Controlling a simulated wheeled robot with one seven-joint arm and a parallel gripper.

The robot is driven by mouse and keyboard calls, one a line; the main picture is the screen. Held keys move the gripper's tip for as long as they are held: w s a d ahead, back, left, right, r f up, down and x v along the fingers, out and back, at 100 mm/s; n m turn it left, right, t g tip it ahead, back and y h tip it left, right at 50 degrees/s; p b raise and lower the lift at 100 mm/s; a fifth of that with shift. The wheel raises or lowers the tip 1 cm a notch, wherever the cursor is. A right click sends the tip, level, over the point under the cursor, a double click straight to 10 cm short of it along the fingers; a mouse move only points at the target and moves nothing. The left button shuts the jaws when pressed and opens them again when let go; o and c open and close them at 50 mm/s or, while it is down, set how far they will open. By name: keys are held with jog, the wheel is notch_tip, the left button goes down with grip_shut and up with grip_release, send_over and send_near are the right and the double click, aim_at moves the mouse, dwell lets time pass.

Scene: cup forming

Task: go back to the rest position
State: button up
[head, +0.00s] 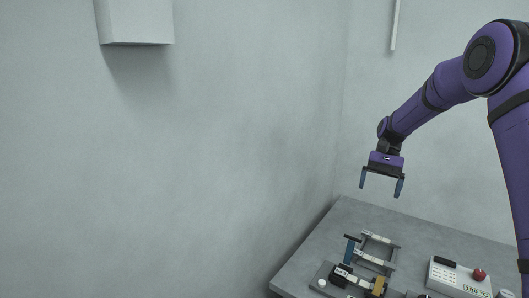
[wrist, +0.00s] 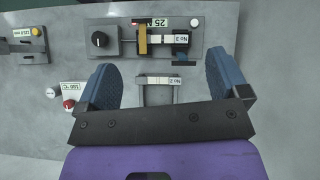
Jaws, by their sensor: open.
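My gripper (head: 382,184) is open and empty, with two blue fingers pointing down. It hangs in the air above the grey table (head: 335,222) in the head view. In the wrist view the two fingers of my gripper (wrist: 160,85) stand wide apart with nothing between them but a grey frame (wrist: 158,93) lower down on the table, labelled "No.2". My purple arm comes in from the right in the head view.
A device with a black knob and a "25" label (wrist: 112,40) stands on the table. A white box (head: 457,279) with a red knob and a "180 °C" label is at the right. A wall (head: 300,130) rises behind the table's left edge. The air around my gripper is clear.

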jog(key=s+a+r+n+t+h, duration=0.25)
jog(key=s+r+t, duration=0.25)
jog(key=s+r, duration=1.15)
jog(key=s+n+t+h, duration=0.1)
jog(key=s+t, duration=0.5)
jog(key=s, duration=1.4)
jog(key=shift+s+a+f+n+t+h, duration=0.2)
jog(key=shift+f+n+t+h, duration=0.2)
jog(key=shift+n, duration=0.45)
